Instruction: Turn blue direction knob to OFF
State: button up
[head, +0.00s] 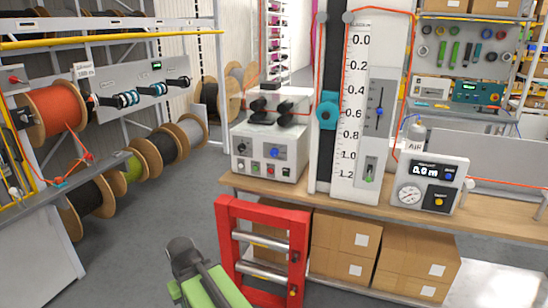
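A blue knob (274,152) sits on the front panel of a white machine (262,134) on the wooden bench. Its pointer and any lettering are too small to read, so I cannot tell its setting. A second, smaller blue knob (449,173) is on the white gauge box to the right, beside a display that seems to read 0.0 m. My arm shows at the bottom centre as a dark grey joint and a green link, well short of the bench. My gripper's fingers do not show.
A red frame with metal rollers (268,251) stands on the floor before the bench, close to my arm. Cardboard boxes (415,262) sit under the bench. Cable reels (57,114) and a rack fill the left. The grey floor between is clear.

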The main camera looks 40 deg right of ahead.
aim_at(274, 152)
jog(key=z, duration=0.05)
jog(key=i, duration=0.9)
jog(key=u, duration=0.05)
